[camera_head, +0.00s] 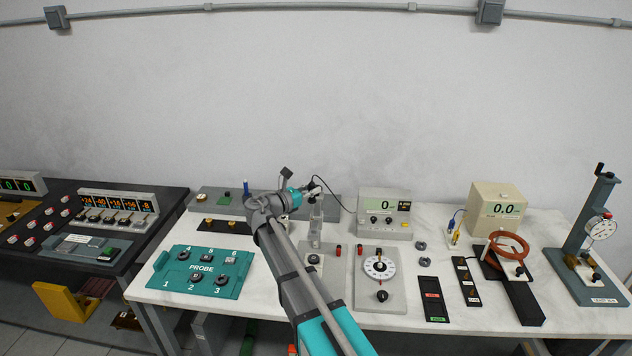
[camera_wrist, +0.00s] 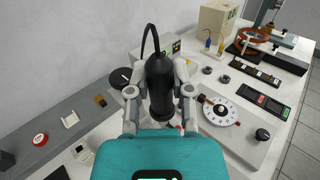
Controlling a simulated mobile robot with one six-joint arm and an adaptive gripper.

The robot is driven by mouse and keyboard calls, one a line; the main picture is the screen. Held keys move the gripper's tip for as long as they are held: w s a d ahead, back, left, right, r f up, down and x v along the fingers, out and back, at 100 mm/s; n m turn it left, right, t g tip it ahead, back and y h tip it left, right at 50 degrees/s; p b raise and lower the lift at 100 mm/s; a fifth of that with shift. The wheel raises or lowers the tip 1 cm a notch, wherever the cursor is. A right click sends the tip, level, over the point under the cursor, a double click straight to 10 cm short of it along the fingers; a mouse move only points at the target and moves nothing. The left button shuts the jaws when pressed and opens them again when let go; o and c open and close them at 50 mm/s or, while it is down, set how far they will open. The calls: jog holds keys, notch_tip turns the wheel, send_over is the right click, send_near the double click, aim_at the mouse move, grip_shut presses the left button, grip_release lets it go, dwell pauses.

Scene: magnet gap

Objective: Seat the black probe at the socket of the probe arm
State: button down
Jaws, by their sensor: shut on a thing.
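The black probe (camera_wrist: 160,80) stands between my gripper's fingers in the wrist view, its cable looping up from its top. My gripper (camera_wrist: 160,93) is shut on it, one finger on each side. In the head view my gripper (camera_head: 311,190) is at the top of a pale upright post (camera_head: 316,228), which seems to be the probe arm. The probe is too small and covered to make out well there. The socket is hidden behind the probe and fingers, so I cannot tell whether they touch.
A meter box (camera_head: 384,202) reading 0 stands right of the post, with a thin black cable arching to my gripper. A dial plate (camera_head: 380,290) is in front. A teal PROBE tray (camera_head: 172,286) lies left. A grey rail unit (camera_head: 222,202) runs along the back.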

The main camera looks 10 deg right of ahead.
aim_at(313, 200)
jog(key=shift+d, duration=0.2)
jog(key=shift+f+b, duration=2.05)
jog(key=shift+b, duration=0.1)
jog(key=shift+f+b, duration=4.1)
dwell(0.3)
jog(key=shift+c, duration=2.2)
grip_release()
jog(key=shift+s+a, duration=0.1)
